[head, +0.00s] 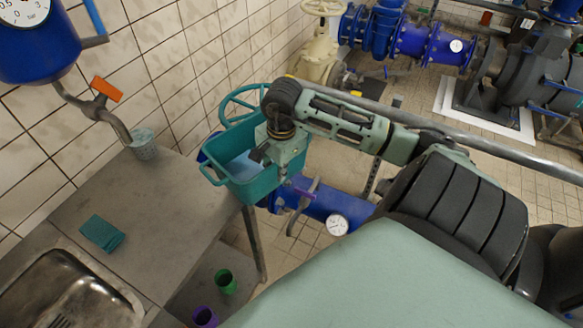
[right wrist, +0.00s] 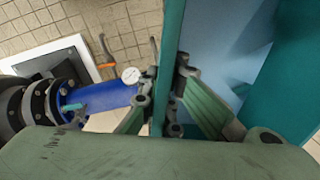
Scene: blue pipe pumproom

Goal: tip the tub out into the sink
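The teal tub (head: 265,190) is held up just past the right end of the grey counter, and looks about level. Something pale blue shows inside it; I cannot tell if it is water. The metal sink (head: 70,292) is set in the counter at the lower left, partly cut off by the frame. My left gripper is not in view.
On the grey counter (head: 150,205) lie a teal cloth (head: 102,233) and a pale speckled cup (head: 143,144) by the tiled wall. A tap with an orange handle (head: 106,89) hangs above. Green (head: 225,281) and purple (head: 205,317) cups stand low. Blue pipe (head: 335,205) runs beside the tub.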

